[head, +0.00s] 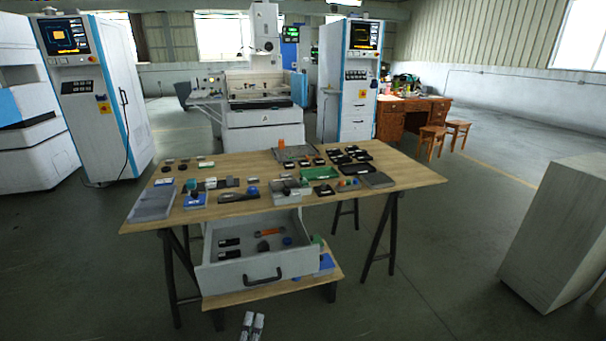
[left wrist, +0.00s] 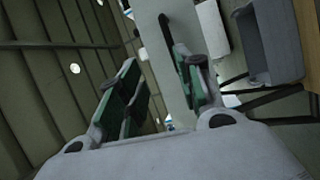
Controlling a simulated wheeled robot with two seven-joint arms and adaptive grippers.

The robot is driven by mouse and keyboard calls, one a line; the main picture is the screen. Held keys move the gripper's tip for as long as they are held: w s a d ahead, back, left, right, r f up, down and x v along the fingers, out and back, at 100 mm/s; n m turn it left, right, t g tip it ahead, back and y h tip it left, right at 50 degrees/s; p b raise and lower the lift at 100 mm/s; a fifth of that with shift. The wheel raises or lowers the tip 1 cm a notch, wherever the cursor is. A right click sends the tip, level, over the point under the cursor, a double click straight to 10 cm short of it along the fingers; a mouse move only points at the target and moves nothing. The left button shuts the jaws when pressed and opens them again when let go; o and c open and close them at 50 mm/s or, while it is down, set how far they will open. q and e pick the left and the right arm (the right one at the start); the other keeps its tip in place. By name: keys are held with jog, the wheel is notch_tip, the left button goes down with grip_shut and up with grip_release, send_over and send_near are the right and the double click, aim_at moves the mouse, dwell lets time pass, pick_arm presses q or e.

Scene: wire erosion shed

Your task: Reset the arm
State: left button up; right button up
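My left gripper (head: 252,325) shows at the bottom edge of the head view, low in front of the table and below the open drawer. Only its pale fingertips show there; the arm is out of frame. In the left wrist view my left gripper (left wrist: 163,95) has its green-padded fingers spread apart, with nothing between them. A pale panel with a dark handle (left wrist: 168,35) shows beyond the fingers. My right gripper is in neither view.
The wooden table (head: 420,176) holds several small parts, trays and boxes. A grey drawer (head: 225,276) under it is pulled out, with a few items inside. A grey cabinet (head: 560,235) stands at right. Machines stand behind. The floor beside the table is clear.

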pick_arm(q)
jog(key=s+d+f+m+g+h, duration=0.1)
jog(key=s+d+f+m+g, duration=0.1)
jog(key=f+m+g, duration=0.4)
jog(key=s+d+f+m+g+h, duration=0.1)
jog(key=s+d+f+m+g, duration=0.25)
jog(key=f+m, duration=0.35)
jog(key=s+a+f+m+g+y, duration=0.1)
jog(key=s+a+g, duration=0.3)
jog(key=s, duration=0.4)
jog(key=s+a+f+m+g+y+p, duration=0.1)
jog(key=s+a+f+m+g+y, duration=0.1)
jog(key=s, duration=0.7)
jog(key=a+m+g, duration=0.1)
jog(key=a+g, duration=0.1)
jog(key=a, duration=0.1)
jog(key=shift+a+f+y, duration=0.2)
jog(key=shift+a+y, duration=0.1)
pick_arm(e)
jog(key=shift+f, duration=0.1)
pick_arm(q)
jog(key=shift+s+f+g+p, duration=0.1)
jog(key=shift+f+g+p, duration=0.15)
jog(key=shift+p, duration=0.25)
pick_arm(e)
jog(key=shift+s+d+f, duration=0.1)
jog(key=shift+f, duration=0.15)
